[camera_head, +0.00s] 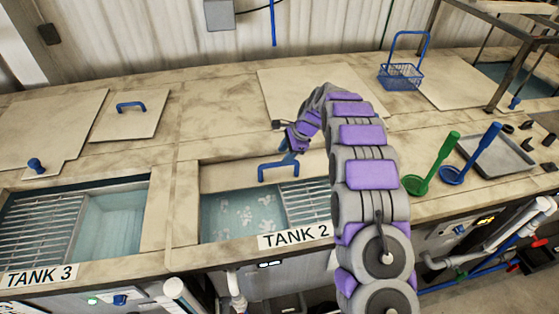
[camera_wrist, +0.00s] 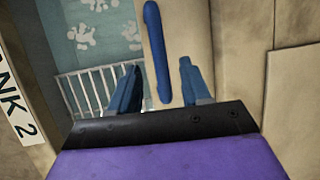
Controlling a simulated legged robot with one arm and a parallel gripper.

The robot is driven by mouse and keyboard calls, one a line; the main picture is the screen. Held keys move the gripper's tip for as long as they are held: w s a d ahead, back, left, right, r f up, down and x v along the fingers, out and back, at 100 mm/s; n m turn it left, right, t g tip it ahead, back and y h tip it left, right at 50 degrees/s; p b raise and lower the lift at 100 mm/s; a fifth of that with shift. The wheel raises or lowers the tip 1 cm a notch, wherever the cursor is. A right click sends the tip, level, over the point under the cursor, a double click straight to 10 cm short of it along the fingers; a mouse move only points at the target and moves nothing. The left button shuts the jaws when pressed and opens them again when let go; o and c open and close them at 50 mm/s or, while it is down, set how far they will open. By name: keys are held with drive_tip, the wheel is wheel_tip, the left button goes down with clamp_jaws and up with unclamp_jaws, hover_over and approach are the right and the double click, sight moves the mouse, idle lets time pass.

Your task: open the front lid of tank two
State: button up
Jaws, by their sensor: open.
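Tank two has a "TANK 2" label (camera_head: 295,237) on its front edge. Its opening shows blue water (camera_head: 228,215) with pale patches and a white grating. The front lid (camera_head: 222,178) is a beige panel along the back of the opening, with a blue bar handle (camera_head: 278,168). My gripper (camera_head: 287,159) is open at the handle, partly hidden by my arm in the head view. In the wrist view the blue handle (camera_wrist: 157,50) lies between the two blue fingers of my gripper (camera_wrist: 160,68); contact cannot be told.
Tank three (camera_head: 105,215) stands open at the left. A lid with a blue handle (camera_head: 131,107) lies on the worktop behind. A blue basket (camera_head: 400,76), a green ladle (camera_head: 435,165), a blue ladle (camera_head: 480,155) and a grey tray (camera_head: 497,158) are at the right.

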drive_tip(key=x, duration=0.4)
drive_tip(key=shift+d+f, duration=0.25)
drive_tip(key=shift+f, duration=0.2)
drive_tip(key=shift+a, duration=0.1)
drive_tip(key=shift+a, duration=0.1)
drive_tip(key=shift+a, duration=0.1)
drive_tip(key=shift+c, duration=0.2)
drive_tip(key=shift+a+f, duration=0.1)
drive_tip(key=c, duration=0.3)
drive_tip(key=shift+w, duration=0.1)
clamp_jaws()
